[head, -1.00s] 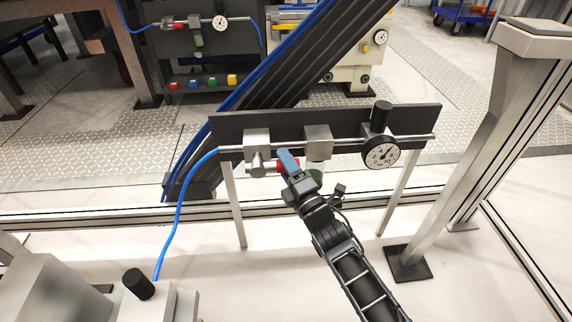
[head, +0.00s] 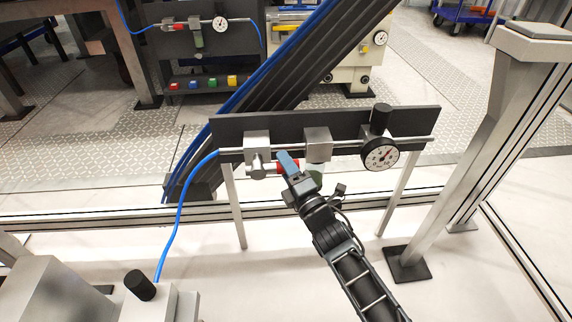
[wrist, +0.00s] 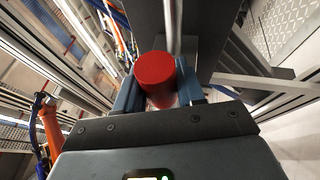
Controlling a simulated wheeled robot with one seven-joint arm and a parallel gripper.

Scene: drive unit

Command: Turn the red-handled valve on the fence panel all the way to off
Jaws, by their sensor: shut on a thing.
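The red-handled valve (head: 257,157) is a silver block on the left part of the dark fence panel (head: 350,121). Its red handle (head: 283,168) points sideways to the right from the valve, roughly along the panel. My gripper (head: 286,163) reaches up from the lower right and is shut on the red handle. In the wrist view the round red handle (wrist: 156,74) sits between my two blue fingers. The fingers hide part of the handle in the head view.
A gauge (head: 380,155) with a black knob above it is on the panel's right. A silver block with a greenish bowl (head: 317,145) stands close right of my gripper. A blue hose (head: 178,215) runs down from the valve's left. A metal post (head: 480,150) stands at right.

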